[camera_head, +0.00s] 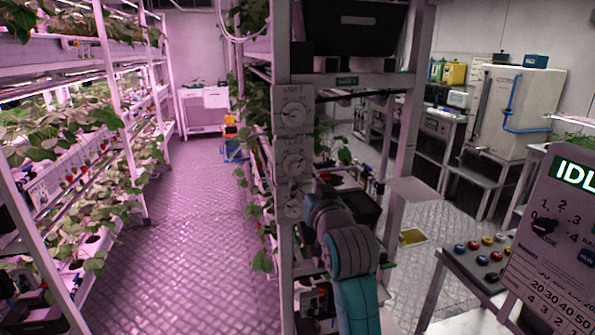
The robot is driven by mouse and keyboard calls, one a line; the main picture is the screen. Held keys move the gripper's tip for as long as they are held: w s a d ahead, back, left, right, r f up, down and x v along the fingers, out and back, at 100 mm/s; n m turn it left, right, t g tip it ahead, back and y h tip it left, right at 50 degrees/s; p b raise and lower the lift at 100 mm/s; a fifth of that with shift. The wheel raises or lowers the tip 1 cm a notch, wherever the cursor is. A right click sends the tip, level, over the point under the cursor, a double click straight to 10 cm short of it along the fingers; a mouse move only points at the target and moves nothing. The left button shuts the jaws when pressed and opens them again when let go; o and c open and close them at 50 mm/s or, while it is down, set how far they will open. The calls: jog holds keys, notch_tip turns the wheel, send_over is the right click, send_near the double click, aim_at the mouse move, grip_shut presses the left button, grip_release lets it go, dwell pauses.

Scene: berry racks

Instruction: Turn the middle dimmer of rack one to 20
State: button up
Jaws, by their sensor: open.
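Three pale dimmer boxes are stacked on the near white post of a rack. The top one (293,110) has lettering above its round dial. The middle dimmer (293,162) has a round knob with marks around it; its setting is too small to read. The lowest dimmer (292,204) is partly covered by my arm. My teal and grey arm rises from the bottom of the view. My gripper (311,202) is at the arm's far end, just right of the lowest dimmer and below the middle one. It is open, its fingers mostly hidden; contact cannot be told.
A plant rack (118,120) lines the left, with a clear aisle floor (195,240) between. A control panel (555,240) reading "IDL" and a button console (485,255) stand at right. A small grey shelf (413,190) juts out right of my arm.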

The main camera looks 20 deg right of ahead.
aim_at(297, 168)
jog(key=w, duration=0.9)
jog(key=shift+w, duration=0.1)
grip_shut()
